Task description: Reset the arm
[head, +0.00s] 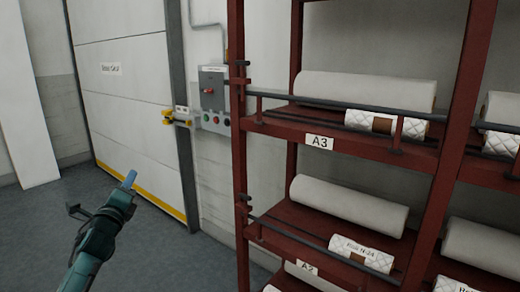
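My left arm comes in from the bottom left, teal in colour. My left gripper (129,181) is at its upper end, over the grey floor in front of the door, with a light blue piece at the tip. It is small and seen at an angle, so whether the fingers are apart or together does not show. No held thing can be made out. My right arm and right gripper are out of view.
A red shelf rack (447,130) with white wadding rolls (365,92) fills the right side. A white sectional door (130,95) stands at the left, with a grey control box (212,90) beside it. Grey floor (35,225) is clear at the left.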

